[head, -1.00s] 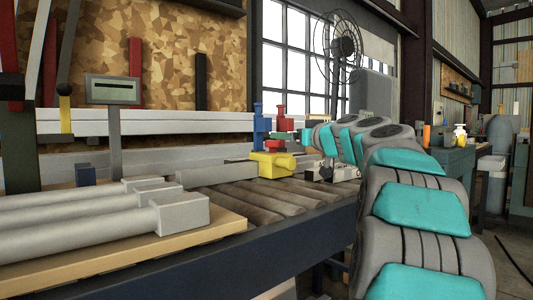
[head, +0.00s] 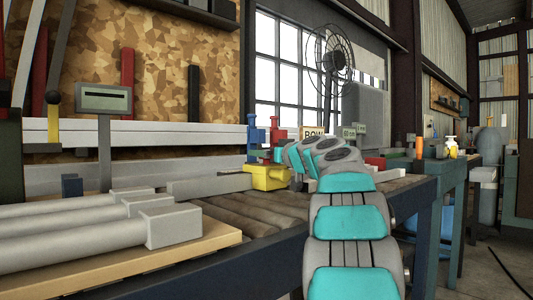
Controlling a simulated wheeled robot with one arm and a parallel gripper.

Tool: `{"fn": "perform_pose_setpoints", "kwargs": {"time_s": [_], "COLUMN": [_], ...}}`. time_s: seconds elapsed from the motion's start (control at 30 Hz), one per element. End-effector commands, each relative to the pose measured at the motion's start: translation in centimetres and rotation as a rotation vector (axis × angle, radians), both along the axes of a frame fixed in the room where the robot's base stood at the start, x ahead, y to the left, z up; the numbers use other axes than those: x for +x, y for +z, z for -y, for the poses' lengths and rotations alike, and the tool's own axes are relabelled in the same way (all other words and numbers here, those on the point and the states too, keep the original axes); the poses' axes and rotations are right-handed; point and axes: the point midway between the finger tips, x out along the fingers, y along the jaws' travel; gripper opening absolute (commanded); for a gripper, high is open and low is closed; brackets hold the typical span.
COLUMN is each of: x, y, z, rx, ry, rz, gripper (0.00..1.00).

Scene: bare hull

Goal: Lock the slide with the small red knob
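A yellow block (head: 268,178) sits on the far part of the bench by a long grey bar (head: 212,185). A blue upright piece (head: 254,138) and a red upright piece (head: 277,134) rise at it. I cannot tell whether this red piece is the small red knob, or which part is the slide. My grey and teal arm comes up from the bottom and bends left, its far links close to the right of the red piece and partly covering it. I cannot make out my gripper's fingers; the arm hides that area.
Thick grey bars (head: 80,230) lie on a wooden board (head: 175,256) at front left. A grey display (head: 104,98) on a post stands behind. A green table (head: 440,172) stands right.

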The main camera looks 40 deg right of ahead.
Motion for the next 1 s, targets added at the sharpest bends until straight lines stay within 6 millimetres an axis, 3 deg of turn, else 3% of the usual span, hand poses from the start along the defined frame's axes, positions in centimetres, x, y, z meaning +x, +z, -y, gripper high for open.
{"fn": "perform_pose_setpoints", "kwargs": {"time_s": [0.27, 1.0], "x": [0.13, 0.11], "y": [-0.03, -0.02], "z": [0.0, -0.03], "rx": [0.0, 0.0], "ry": [0.001, 0.001], "rz": [0.0, 0.0], "gripper": [0.89, 0.06]}}
